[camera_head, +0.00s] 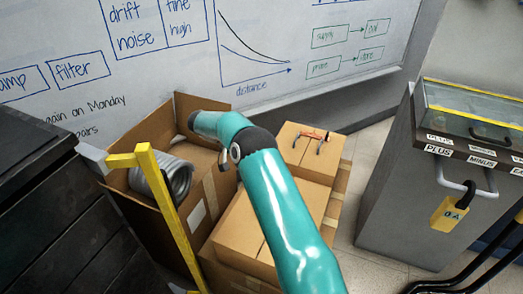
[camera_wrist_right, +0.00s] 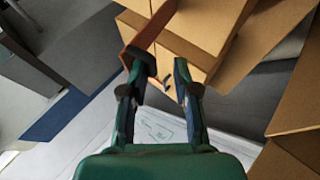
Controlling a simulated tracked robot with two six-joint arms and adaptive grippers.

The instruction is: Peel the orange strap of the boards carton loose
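In the right wrist view an orange-brown strip (camera_wrist_right: 150,29), which looks like the strap, runs along a carton (camera_wrist_right: 183,45) at the top. My right gripper (camera_wrist_right: 158,62) is open, with a clear gap between its fingers. The left fingertip in that view overlaps the lower end of the strip; I cannot tell whether they touch. In the head view a small orange item with dark ends (camera_head: 310,134) lies on the rear carton (camera_head: 298,151); I cannot tell whether it is the strap. My teal right arm crosses the cartons, its gripper hidden. My left gripper is not in view.
An open carton (camera_head: 197,213) holding a grey coil (camera_head: 160,180) stands left of the arm, with a yellow post (camera_head: 168,205) in front. A grey cabinet (camera_head: 385,185) with a glass-topped tray stands right. A whiteboard (camera_head: 120,90) is behind. Floor (camera_head: 365,148) is clear between cartons and cabinet.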

